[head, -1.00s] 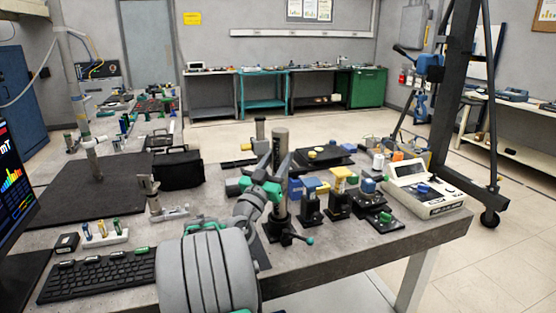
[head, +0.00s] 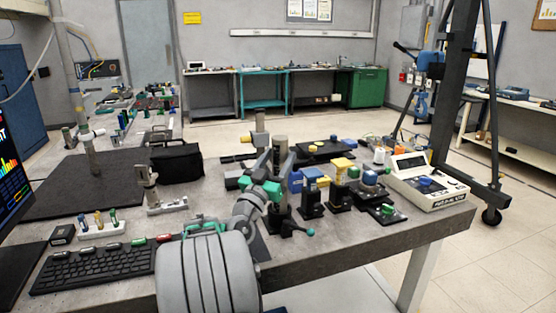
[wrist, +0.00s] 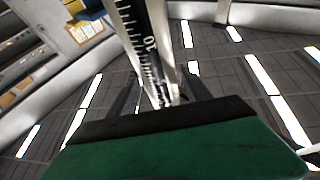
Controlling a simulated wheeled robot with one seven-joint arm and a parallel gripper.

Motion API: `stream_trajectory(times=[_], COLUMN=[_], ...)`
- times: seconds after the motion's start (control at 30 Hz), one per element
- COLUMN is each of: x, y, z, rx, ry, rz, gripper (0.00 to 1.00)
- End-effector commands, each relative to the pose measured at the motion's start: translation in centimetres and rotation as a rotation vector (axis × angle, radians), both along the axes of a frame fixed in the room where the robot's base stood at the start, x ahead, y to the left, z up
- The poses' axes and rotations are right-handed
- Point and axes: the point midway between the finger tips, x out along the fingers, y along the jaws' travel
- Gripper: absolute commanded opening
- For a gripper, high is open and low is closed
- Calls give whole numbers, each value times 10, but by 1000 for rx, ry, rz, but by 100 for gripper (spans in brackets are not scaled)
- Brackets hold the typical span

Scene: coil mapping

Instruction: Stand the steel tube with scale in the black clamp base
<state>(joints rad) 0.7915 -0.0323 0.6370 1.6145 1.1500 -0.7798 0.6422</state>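The steel tube with scale (head: 281,147) stands upright on the bench. In the wrist view, the tube (wrist: 152,60) shows its dark scale strip with white marks and a "10". The black clamp base (head: 289,227), with a green-tipped lever at its right, is directly below the tube. The tube's lower end is hidden behind my gripper, so I cannot see how deep it sits in the base. My gripper (head: 278,158) has its two fingers on either side of the tube and looks open, with the fingers spread around it.
Blue- and yellow-topped black fixtures (head: 313,192) stand close on the right, before a white meter box (head: 430,186). A small stand (head: 153,190), a rack of small cylinders (head: 100,228) and a keyboard (head: 95,266) lie left. The dark mat (head: 75,195) has bare room.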

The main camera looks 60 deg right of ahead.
Motion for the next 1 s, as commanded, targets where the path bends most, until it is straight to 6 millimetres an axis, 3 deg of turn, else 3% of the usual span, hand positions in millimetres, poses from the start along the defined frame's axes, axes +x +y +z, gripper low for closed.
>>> stream_trajectory(times=[0.1,0.37,0.73,1.0], x=[0,0,1,0], y=[0,1,61,72], z=[-1,-5,-29,-31], rx=[2,7,3,2], ry=[1,4,2,0], rz=[0,1,4,0], gripper=[67,67,67,67])
